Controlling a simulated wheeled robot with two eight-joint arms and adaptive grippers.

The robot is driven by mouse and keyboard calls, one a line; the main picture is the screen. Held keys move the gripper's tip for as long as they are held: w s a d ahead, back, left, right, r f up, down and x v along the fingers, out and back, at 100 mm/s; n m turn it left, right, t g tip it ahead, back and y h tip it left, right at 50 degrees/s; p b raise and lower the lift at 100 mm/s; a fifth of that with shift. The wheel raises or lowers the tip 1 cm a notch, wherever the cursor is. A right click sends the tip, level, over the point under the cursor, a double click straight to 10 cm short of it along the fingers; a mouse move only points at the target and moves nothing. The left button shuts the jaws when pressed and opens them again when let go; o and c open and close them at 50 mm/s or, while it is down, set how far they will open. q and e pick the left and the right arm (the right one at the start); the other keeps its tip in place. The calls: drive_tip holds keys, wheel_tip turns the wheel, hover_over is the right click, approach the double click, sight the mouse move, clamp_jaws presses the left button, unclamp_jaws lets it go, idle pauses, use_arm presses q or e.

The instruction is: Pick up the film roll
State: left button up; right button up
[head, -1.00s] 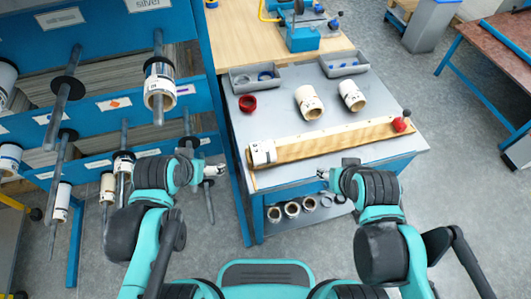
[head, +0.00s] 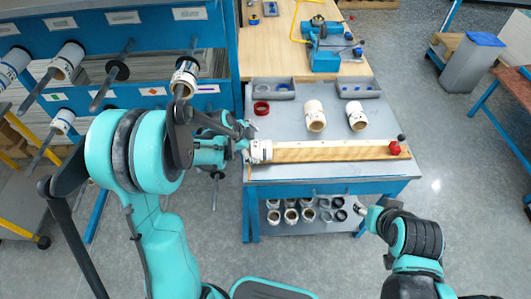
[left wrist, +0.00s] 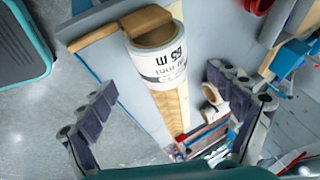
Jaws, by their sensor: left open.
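A white film roll (head: 261,151) with a brown core and black print sits at the left end of a long wooden bar (head: 335,152) on the grey table. In the left wrist view the film roll (left wrist: 158,62) lies ahead, between the lines of the two fingers. My left gripper (head: 243,148) is open at the left side of this roll; its padded fingers (left wrist: 165,118) are spread wide with nothing between them. The head view does not show clearly whether a finger touches the roll. My right gripper (head: 364,210) is in front of the table, small and apart from everything; its jaws are unclear.
Two more rolls (head: 315,116) (head: 357,116), a red ring (head: 261,108) and two grey trays (head: 273,89) (head: 358,87) stand behind the bar. A red clamp (head: 395,148) is at its right end. A blue rack (head: 130,18) with rods stands left. Several rolls lie on the lower shelf.

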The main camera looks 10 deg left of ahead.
sight(258, 147)
use_arm(q)
drive_tip(key=b+x, duration=0.2)
drive_tip(key=x, duration=0.5)
drive_tip(key=shift+a, duration=0.2)
drive_tip(key=shift+r, duration=0.1)
drive_tip(key=shift+c, duration=0.3)
drive_tip(key=c, duration=1.3)
